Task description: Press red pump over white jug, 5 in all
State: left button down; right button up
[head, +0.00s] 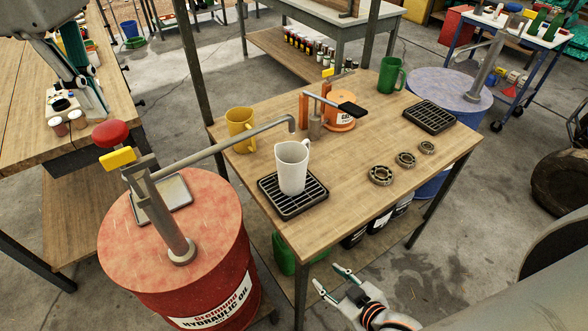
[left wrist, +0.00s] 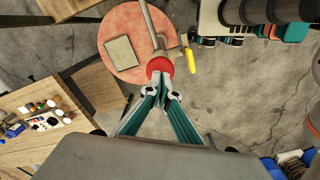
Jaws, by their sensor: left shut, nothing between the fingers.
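The red drum (head: 170,240) carries a grey pump (head: 165,215) with a red knob (head: 111,133) on top and a yellow tag beside it. Its long spout reaches right and ends above the white jug (head: 291,170). The jug stands upright on a black drip grate (head: 292,205); its inside is hard to see. My left gripper (head: 103,116) is shut and empty, just above the red knob. In the left wrist view its closed fingertips (left wrist: 160,78) overlap the knob (left wrist: 160,66); I cannot tell whether they touch. My right gripper (head: 331,277) is open and empty in front of the table.
The wooden table (head: 350,180) also holds a yellow mug (head: 240,130), an orange can with a pump (head: 340,119), a green mug (head: 391,75), bearings (head: 381,175) and a second grate (head: 430,117). A blue drum (head: 445,90) stands behind. A workbench (head: 30,110) is at left.

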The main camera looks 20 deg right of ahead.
aim_at(106, 126)
pick_arm(q)
jog(key=shift+f, duration=0.25)
dwell(0.3)
jog(key=shift+f+b, duration=1.1)
jog(key=shift+f, duration=2.65)
jog(key=shift+r, duration=0.1)
jog(key=shift+r+p, duration=1.25)
jog(key=shift+r, duration=2.7)
jog(key=shift+f, duration=0.25)
